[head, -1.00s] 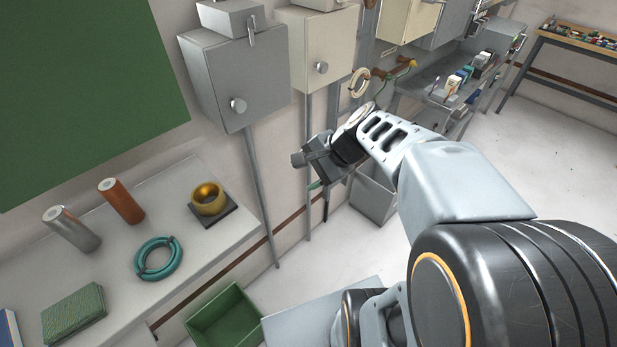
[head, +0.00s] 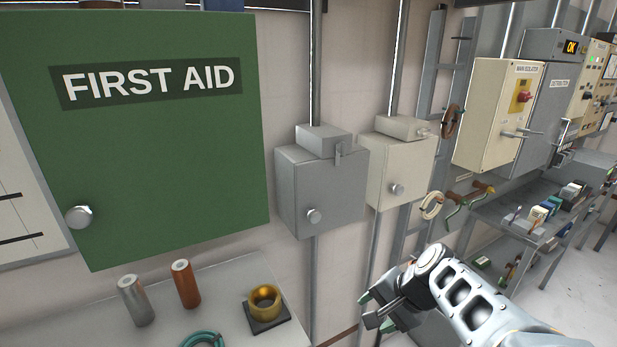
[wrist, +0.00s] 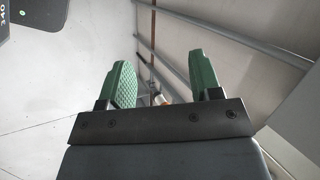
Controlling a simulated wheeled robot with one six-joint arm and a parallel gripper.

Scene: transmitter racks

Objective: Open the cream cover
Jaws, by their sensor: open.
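A cream box (head: 392,170) hangs on the wall right of a similar grey box. Its front cover is shut and has a round silver knob (head: 398,190) low on it. A smaller cream box with a latch sits on its top. My gripper (head: 372,312) is below and in front of the cream box, apart from it. In the wrist view my gripper (wrist: 163,80) is open and empty, its green pads spread, pointing toward wall, floor and pipes. The cream box cannot be made out in the wrist view.
The grey box (head: 320,192) is just left. A green first aid cabinet (head: 165,140) is further left. A cream main isolator cabinet (head: 495,115) with a red switch is at right. A cream ring (head: 432,206) hangs beside the cream box. A bench (head: 225,290) holds cylinders.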

